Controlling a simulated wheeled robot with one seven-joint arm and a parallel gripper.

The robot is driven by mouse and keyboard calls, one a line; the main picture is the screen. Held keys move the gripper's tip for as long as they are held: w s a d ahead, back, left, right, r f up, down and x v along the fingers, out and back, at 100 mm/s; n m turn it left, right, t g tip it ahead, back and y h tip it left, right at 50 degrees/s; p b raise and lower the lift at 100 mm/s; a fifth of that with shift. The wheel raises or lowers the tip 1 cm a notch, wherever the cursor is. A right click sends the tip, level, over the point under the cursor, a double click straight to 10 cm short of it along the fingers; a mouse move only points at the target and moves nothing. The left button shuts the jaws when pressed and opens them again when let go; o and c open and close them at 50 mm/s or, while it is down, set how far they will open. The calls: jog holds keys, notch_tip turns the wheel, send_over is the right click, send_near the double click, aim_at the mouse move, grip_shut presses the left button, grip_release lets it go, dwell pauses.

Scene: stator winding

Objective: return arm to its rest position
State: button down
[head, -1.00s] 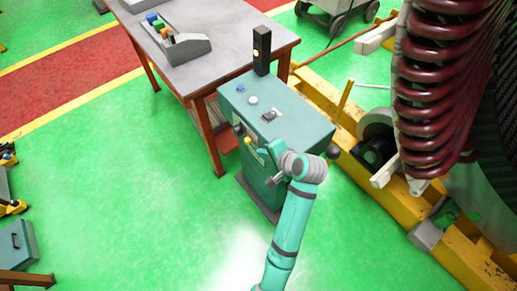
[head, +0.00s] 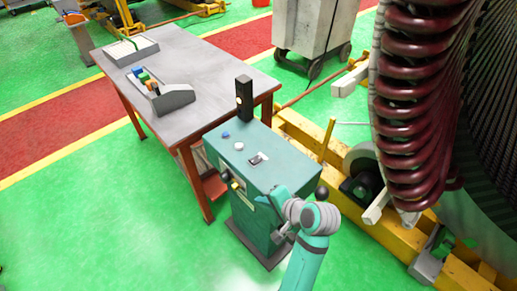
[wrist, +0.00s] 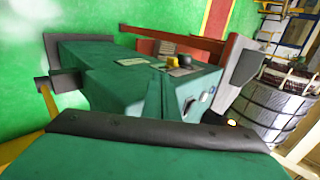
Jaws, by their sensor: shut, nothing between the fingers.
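My teal arm (head: 305,262) reaches up from the bottom of the head view and bends at a grey wrist joint. My gripper (head: 279,237) is small and partly hidden there, beside the front right side of the teal control cabinet (head: 262,170). It is shut and I see nothing held. I cannot tell its exact distance from the cabinet. In the wrist view the cabinet (wrist: 120,75) appears tipped on its side, with its buttons toward the right. A dark bar and teal surface block the lower part of that view.
A grey workbench (head: 215,70) with a small parts rack (head: 172,98) stands behind the cabinet. A black signal post (head: 244,98) rises at the cabinet's back. The large stator with red coils (head: 415,90) and its yellow frame (head: 300,125) stand at right. Green floor (head: 110,220) is open at left.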

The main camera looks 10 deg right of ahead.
jog(key=s+a+f+n+t+h, duration=0.25)
jog(key=s+f+h, duration=0.25)
jog(key=s+f, duration=0.75)
jog(key=s+a+r+n+t, duration=0.2)
jog(key=s+r+n, duration=0.2)
jog(key=s, duration=0.5)
jog(key=s+a+r+n+t, duration=0.1)
jog(key=s+r+n+t, duration=0.2)
jog(key=s+r, duration=0.4)
jog(key=s+n, duration=0.1)
jog(key=s, duration=0.1)
jog(key=shift+s+a+r+h, duration=0.3)
jog(key=shift+a+r, duration=0.05)
